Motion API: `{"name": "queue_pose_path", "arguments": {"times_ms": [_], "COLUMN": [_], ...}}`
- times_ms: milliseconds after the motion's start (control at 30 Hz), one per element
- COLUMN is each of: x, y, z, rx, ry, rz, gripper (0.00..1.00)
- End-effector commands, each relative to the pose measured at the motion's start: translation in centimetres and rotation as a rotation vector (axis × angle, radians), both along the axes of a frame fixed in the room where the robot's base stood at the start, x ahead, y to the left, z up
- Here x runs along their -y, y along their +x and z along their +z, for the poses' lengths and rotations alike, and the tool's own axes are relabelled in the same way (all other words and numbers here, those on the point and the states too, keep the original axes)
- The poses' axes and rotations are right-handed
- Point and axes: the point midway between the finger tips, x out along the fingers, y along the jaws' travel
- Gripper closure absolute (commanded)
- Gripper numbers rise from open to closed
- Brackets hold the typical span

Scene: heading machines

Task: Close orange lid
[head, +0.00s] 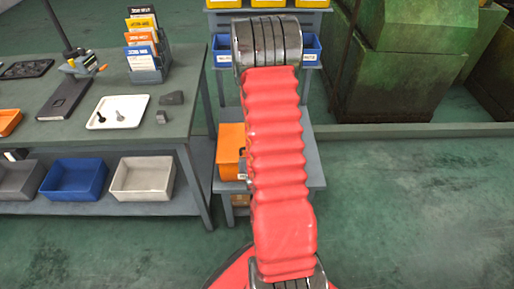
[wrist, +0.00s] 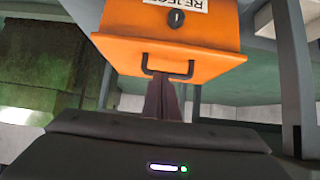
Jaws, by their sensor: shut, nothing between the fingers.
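The orange box (head: 231,145) stands on a shelf of the grey rack in the head view, mostly hidden behind my red arm. In the wrist view its orange front (wrist: 200,45) fills the upper middle, with a black handle (wrist: 168,73), a black latch or lock and a white label cut off at the top edge. I cannot tell which part is the lid or how far it is open. My gripper (wrist: 165,84) is shut and empty, its dark fingertips at the handle in the picture. Whether they touch it is unclear. The gripper is hidden in the head view.
A grey workbench (head: 180,125) stands left, with a white tray (head: 118,112) on top and a blue bin (head: 75,179) below. Blue bins (head: 222,50) sit higher on the rack. Green machinery (head: 405,75) stands behind right. The floor at right is clear.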

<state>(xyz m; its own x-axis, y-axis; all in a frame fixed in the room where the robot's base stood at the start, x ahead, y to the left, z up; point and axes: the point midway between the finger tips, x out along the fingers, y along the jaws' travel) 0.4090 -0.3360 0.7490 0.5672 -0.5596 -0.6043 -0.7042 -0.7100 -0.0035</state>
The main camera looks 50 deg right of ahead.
Motion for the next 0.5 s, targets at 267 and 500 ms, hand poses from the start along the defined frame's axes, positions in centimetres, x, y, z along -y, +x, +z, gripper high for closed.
{"name": "queue_pose_path", "arguments": {"times_ms": [267,500], "x": [-2.5,-3.0], "y": [-2.4,-2.9], "z": [-2.2,-2.5], "rx": [-0.002,0.001], "ry": [0.001,-0.002], "rz": [0.003,0.003], "gripper": [1.0,1.0]}}
